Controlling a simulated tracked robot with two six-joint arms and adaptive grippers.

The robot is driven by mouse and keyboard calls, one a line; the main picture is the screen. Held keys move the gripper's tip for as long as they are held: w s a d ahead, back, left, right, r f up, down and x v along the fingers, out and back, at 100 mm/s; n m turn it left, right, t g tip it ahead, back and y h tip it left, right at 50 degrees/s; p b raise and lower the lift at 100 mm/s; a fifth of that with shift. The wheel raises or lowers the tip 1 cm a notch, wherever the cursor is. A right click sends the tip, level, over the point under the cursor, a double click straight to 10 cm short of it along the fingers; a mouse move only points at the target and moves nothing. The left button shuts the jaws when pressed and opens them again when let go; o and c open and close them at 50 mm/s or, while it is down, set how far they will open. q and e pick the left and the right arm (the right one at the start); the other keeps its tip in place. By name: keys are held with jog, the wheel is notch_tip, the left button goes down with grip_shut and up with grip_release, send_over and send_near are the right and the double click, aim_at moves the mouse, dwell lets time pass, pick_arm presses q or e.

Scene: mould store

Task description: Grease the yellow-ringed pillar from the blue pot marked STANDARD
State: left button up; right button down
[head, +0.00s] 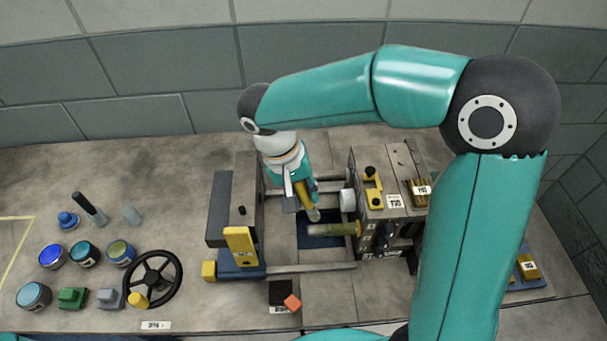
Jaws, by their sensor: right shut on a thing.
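My right gripper (302,192) points down into the gap of the mould at mid-table. It is shut on a yellow-handled tool, likely a brush (307,200), whose pale tip (314,215) is low in the gap. A greenish pillar (325,231) with a yellow ring (357,228) juts left from the right mould half, just below the tip; I cannot tell if they touch. Several pots stand at the left: a blue one (51,257), a teal one (84,254) and a blue-sided one with olive contents (121,253). No pot marking is readable. My left gripper is out of view.
The left mould half (245,200) and right mould half (392,205) flank the gap, with bars between them. A black handwheel (153,279), green block (72,298) and dark upright bottle (90,208) stand left.

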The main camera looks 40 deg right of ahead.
aim_at(303, 184)
jog(key=shift+r+p, duration=1.05)
jog(key=shift+r, duration=0.7)
jog(key=shift+f, duration=0.1)
